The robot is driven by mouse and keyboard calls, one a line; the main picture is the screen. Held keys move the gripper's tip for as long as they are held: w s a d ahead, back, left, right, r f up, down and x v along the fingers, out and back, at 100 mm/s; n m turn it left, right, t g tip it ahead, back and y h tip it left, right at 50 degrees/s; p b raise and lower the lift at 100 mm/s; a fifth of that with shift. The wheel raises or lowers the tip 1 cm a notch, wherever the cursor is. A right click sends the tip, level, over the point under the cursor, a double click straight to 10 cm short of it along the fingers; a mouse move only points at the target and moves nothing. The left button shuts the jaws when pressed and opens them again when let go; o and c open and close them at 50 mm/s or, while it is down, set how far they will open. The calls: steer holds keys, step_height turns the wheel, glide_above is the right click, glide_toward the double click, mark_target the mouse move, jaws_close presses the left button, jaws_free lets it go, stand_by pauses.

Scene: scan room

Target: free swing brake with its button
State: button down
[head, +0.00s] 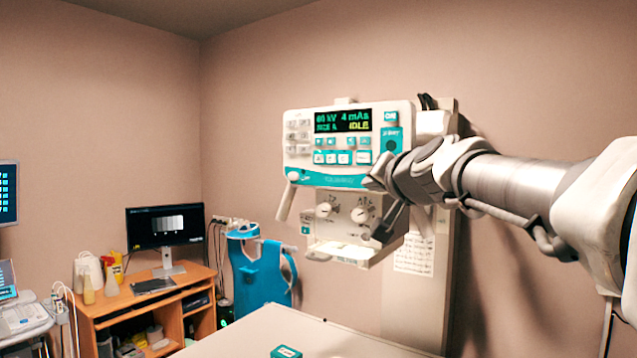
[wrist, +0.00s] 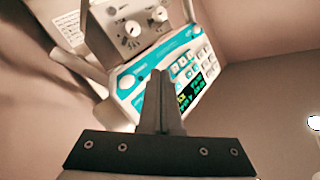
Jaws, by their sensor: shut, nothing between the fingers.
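The white and teal x-ray unit head (head: 298,118) hangs on a column by the wall, and its control panel shows a lit display reading IDLE. Several small buttons sit under the display, and a larger teal key (head: 391,138) is at its right. A round white knob or button (head: 293,175) is at the panel's lower left corner. I cannot read which button is the swing brake's. My gripper (head: 372,182) is shut and empty in front of the panel's lower right edge. In the wrist view its fingertips (wrist: 157,76) overlap the panel (wrist: 128,85); contact cannot be told.
Two dials on a collimator (head: 340,212) sit below the panel, with handles on either side. A pale table (head: 300,335) with a small green box (head: 286,352) lies below. A desk with a monitor (head: 165,226) and a blue apron (head: 262,275) stand at left.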

steer(key=w+d+b, duration=0.1)
steer(key=w+d, duration=0.3)
steer(key=w, duration=0.2)
steer(key=shift+w+d+b, duration=0.3)
steer(key=shift+d, duration=0.05)
steer(key=shift+w+d+f, duration=0.1)
stand_by(1.8)
steer(key=shift+w+d, duration=0.2)
steer(key=shift+w, duration=0.05)
steer(key=shift+w+d+b, duration=0.2)
steer(key=shift+w+b, duration=0.1)
steer(key=shift+w, duration=0.05)
stand_by(0.6)
stand_by(0.4)
steer(key=shift+s+a, duration=0.5)
steer(key=shift+s, duration=0.2)
steer(key=s+a, duration=0.1)
steer(key=s, duration=0.1)
steer(key=s+a, duration=0.2)
